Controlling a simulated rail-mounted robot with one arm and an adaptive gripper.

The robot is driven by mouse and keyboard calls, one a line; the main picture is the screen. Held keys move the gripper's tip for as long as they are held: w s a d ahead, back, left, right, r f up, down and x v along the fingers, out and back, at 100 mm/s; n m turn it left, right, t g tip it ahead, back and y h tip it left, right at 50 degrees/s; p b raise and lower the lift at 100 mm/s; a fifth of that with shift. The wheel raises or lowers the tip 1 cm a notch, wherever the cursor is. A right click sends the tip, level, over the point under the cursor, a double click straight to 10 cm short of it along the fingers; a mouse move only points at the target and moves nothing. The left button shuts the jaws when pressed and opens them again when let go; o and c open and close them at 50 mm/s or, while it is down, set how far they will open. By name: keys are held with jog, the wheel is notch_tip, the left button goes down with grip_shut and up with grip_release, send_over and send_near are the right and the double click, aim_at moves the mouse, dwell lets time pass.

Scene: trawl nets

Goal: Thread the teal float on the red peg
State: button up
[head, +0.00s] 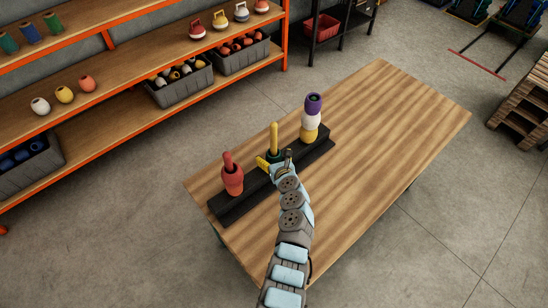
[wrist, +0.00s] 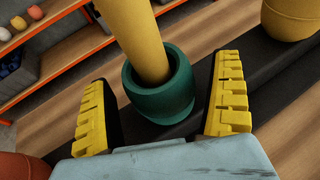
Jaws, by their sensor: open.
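The teal float (head: 274,154) sits low around the yellow peg (head: 274,136), the middle peg of the black stand (head: 223,207). In the wrist view the teal float (wrist: 160,104) is a thick ring with the yellow peg (wrist: 138,40) through its hole. My gripper (head: 275,161) is open, with one yellow finger on each side of the teal float and visible gaps between. The red peg (head: 227,158) stands at the near left end, rising out of a red float (head: 232,182). My gripper hides part of the teal float in the head view.
A peg at the stand's far right end carries a yellow float (head: 309,134), a white float (head: 311,119) and a purple float (head: 313,103). The wooden table (head: 390,130) is clear right of the stand. Shelves (head: 120,105) with floats and bins stand behind.

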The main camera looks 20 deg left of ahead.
aim_at(274, 123)
jog(key=c, duration=1.4)
jog(key=shift+o, duration=0.2)
notch_tip(274, 123, up, 19)
jog(key=p, duration=2)
jog(key=shift+r+p, duration=0.2)
jog(key=shift+p, duration=0.2)
jog(key=shift+r+p, duration=0.95)
jog(key=shift+r, duration=0.15)
jog(key=shift+a+r, duration=0.1)
jog(key=shift+r, duration=0.25)
jog(key=shift+r+b, duration=0.3)
jog(key=shift+r, duration=0.5)
jog(key=shift+r, duration=0.1)
